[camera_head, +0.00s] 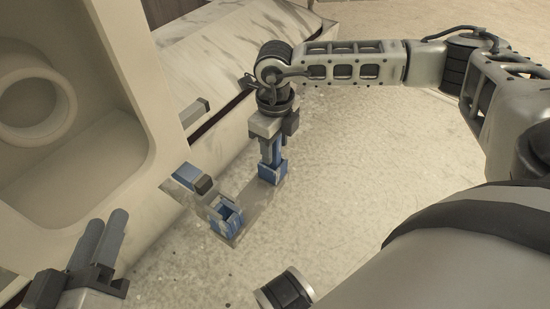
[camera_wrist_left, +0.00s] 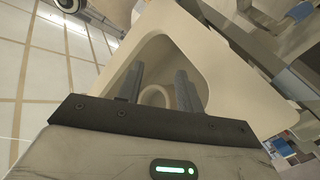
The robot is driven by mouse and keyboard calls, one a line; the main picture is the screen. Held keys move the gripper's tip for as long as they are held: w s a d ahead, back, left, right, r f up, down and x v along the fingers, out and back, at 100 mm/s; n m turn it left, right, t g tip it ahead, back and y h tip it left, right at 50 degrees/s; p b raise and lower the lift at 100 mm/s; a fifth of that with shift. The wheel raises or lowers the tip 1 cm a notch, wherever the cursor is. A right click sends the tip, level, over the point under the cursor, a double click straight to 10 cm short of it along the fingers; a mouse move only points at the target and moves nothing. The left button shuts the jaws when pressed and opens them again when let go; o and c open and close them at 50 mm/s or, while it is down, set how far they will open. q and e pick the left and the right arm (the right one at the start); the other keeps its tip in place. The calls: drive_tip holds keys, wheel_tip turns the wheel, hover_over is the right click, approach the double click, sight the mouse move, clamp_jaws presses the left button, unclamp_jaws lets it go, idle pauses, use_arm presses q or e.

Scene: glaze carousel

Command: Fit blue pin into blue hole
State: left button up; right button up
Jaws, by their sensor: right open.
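A blue pin (camera_head: 277,150) stands upright under my right gripper, its lower end at a blue block (camera_head: 272,173). The blue block hides the pin's lower end, so I cannot tell how deep it sits. My right gripper (camera_head: 273,138) points down at the pin's upper part, with its jaws open around or just above it. A second blue piece with a square opening (camera_head: 226,217) sits to the lower left on the same pale plate. My left gripper (camera_head: 100,240) is open and empty, well left of these pieces; its spread fingers also show in the left wrist view (camera_wrist_left: 158,85).
A large cream basin (camera_head: 120,190) with a round ring (camera_head: 68,110) fills the left side. Another blue piece (camera_head: 187,175) with a dark block lies by the basin's edge. A grey block (camera_head: 195,112) is behind it.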

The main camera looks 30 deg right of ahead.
drive_tip(key=shift+f, duration=0.55)
clamp_jaws()
drive_tip(key=shift+r, duration=0.15)
